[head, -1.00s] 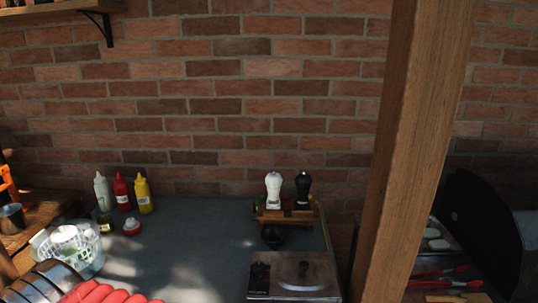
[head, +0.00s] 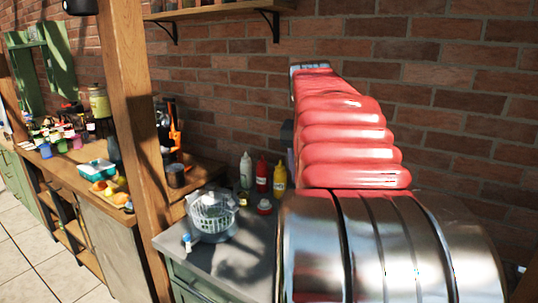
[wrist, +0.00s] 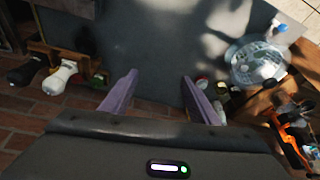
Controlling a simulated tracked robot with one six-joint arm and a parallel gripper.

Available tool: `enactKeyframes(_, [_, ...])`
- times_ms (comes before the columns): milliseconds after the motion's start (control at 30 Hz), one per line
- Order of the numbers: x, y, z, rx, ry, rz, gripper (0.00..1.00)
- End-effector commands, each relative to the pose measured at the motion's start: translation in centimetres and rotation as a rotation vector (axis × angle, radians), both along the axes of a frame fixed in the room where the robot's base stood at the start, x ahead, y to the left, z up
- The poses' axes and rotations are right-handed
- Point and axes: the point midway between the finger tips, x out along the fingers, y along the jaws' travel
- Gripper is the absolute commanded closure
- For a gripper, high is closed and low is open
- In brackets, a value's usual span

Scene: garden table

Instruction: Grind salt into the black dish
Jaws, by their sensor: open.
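In the wrist view a white mill (wrist: 58,78) and a black mill (wrist: 24,70) stand side by side at a wooden rack (wrist: 62,55), at the left, near the brick wall. My gripper (wrist: 159,76) is open, its two purple fingers wide apart with nothing between them. The mills lie to the left of the fingers, apart from them. I cannot make out the black dish for certain in the wrist view. In the head view my arm fills the right half, and the mills and dish are not in sight.
A white basket (head: 212,212) stands on the grey counter (head: 243,255). White (head: 246,170), red (head: 262,175) and yellow (head: 279,178) bottles stand by the wall. A wooden post (head: 130,140) rises at the left. The counter between the gripper fingers is bare.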

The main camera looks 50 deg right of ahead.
Motion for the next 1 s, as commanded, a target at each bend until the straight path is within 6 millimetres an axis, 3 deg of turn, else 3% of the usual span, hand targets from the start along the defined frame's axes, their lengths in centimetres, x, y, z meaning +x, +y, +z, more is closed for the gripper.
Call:
enactKeyframes(33, [-1.2,-2.6,0.1,0.005,0.004,-0.062,0.45])
enactKeyframes(200, [-5.8,-9.8,0.6,0.022,0.012,-0.255,0.45])
enactKeyframes(400, [-12.9,-17.3,0.5,0.041,0.02,-0.48,0.45])
enactKeyframes(500, [-16.2,-19.8,0.4,0.048,0.021,-0.57,0.45])
enactKeyframes(600, [-18.5,-21.4,0.2,0.052,0.021,-0.629,0.45])
enactKeyframes(700, [-19.6,-22.0,0.2,0.054,0.023,-0.657,0.45])
enactKeyframes(1000, [-19.7,-22.1,0.2,0.054,0.022,-0.661,0.45])
